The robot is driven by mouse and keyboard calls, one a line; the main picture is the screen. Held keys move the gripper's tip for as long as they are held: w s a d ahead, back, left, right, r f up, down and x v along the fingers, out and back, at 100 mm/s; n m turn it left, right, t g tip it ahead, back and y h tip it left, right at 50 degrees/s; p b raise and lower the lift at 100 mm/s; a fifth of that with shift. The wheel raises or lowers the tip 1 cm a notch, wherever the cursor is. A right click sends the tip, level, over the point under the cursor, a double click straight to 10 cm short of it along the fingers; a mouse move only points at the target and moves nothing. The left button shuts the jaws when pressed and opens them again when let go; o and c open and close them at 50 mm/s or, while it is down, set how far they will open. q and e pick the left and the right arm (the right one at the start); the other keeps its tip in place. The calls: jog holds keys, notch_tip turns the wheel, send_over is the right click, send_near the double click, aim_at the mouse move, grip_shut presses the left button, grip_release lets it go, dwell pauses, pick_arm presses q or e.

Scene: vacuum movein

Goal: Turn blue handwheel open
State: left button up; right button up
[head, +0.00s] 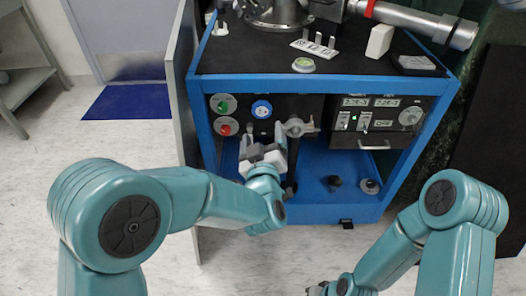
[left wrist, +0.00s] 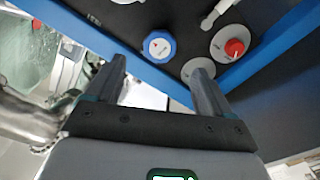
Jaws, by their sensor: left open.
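The blue handwheel (head: 262,109) is a small round blue knob with a pale centre on the dark front panel of the blue-framed cabinet. In the left wrist view the blue handwheel (left wrist: 159,47) lies beyond the fingertips, roughly centred between them. My left gripper (head: 262,140) is open and empty just below the handwheel, fingers pointing to the panel; in the left wrist view its two fingers (left wrist: 158,68) are spread apart. They look clear of the wheel. My right gripper (head: 318,289) shows only in part at the bottom edge, its fingers not readable.
A metal valve handle (head: 297,128) sticks out close to the right of my left gripper. An instrument panel (head: 377,118) is further right. The cabinet's open side panel (head: 181,90) stands at left.

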pick_arm(q)
jog(key=s, duration=0.7)
jog(key=shift+p, duration=0.35)
jog(key=s+a+f+m+g+h, duration=0.15)
jog(key=a+f+g, duration=0.25)
jog(key=f, duration=0.7)
jog(key=s+a+f+m+g, duration=0.15)
jog(key=a+f+g, duration=0.25)
jog(key=f, duration=0.6)
jog(key=s+a+f+g+h, duration=0.1)
jog(key=s+a+f+g, duration=0.25)
jog(key=s+f, duration=0.4)
jog(key=s+a+f+g+h, duration=0.15)
jog(key=s+f+g, duration=0.35)
jog(key=s, duration=0.6)
notch_tip(320, 180, up, 30)
jog(key=s+g+p, duration=0.1)
jog(key=p, duration=3)
jog(key=shift+s+d, duration=0.25)
jog(key=shift+d, duration=0.15)
